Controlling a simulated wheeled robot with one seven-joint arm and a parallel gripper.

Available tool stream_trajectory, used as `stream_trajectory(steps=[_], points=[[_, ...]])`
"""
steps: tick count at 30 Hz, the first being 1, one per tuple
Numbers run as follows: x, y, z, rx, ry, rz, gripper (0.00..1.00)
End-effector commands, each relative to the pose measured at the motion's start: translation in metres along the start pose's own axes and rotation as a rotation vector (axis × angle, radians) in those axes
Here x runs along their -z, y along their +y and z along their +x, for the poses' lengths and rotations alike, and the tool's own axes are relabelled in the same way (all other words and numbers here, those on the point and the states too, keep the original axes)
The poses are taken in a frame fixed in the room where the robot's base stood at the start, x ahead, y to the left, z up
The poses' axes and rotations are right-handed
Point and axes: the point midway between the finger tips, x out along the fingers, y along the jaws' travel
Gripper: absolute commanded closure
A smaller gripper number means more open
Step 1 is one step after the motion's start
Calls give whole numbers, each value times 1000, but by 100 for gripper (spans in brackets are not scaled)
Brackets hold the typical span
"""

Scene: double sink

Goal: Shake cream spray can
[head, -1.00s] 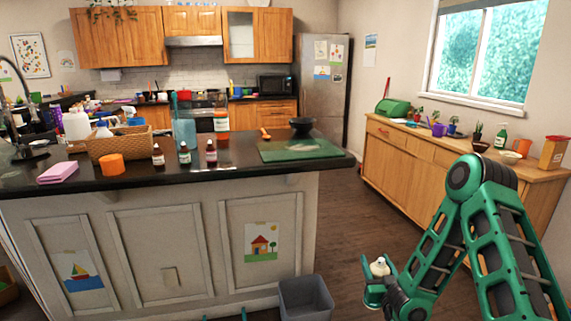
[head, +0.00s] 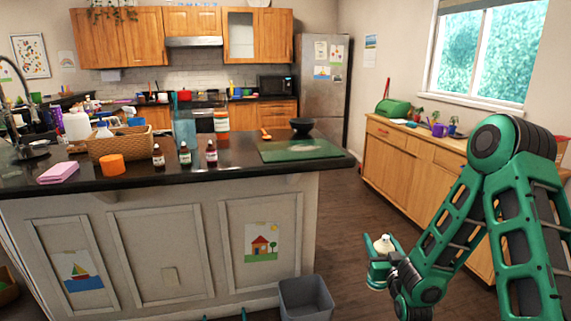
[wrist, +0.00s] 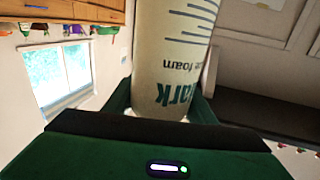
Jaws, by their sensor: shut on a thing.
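My green gripper (head: 383,262) is at the lower right of the head view, in front of the floor between the island and the wooden sideboard. It is shut on a pale spray can. The can's white top (head: 383,244) shows above the fingers in the head view. In the wrist view the cream-coloured can (wrist: 175,55) stands between the fingers, with blue marks and the printed words "foam" and "ark" upside down. Its far end is cut off by the picture edge.
A wooden sideboard (head: 405,172) is behind my arm.

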Motion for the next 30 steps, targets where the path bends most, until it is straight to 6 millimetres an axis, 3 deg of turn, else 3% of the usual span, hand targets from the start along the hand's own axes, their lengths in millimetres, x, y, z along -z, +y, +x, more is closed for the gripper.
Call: stream_trajectory(steps=[3,12,20,30], points=[[-30,0,0,0,-5,3,100],[-85,0,0,-1,-1,1,100],[-83,0,0,-1,3,0,100],[-14,0,0,0,8,-1,100]])
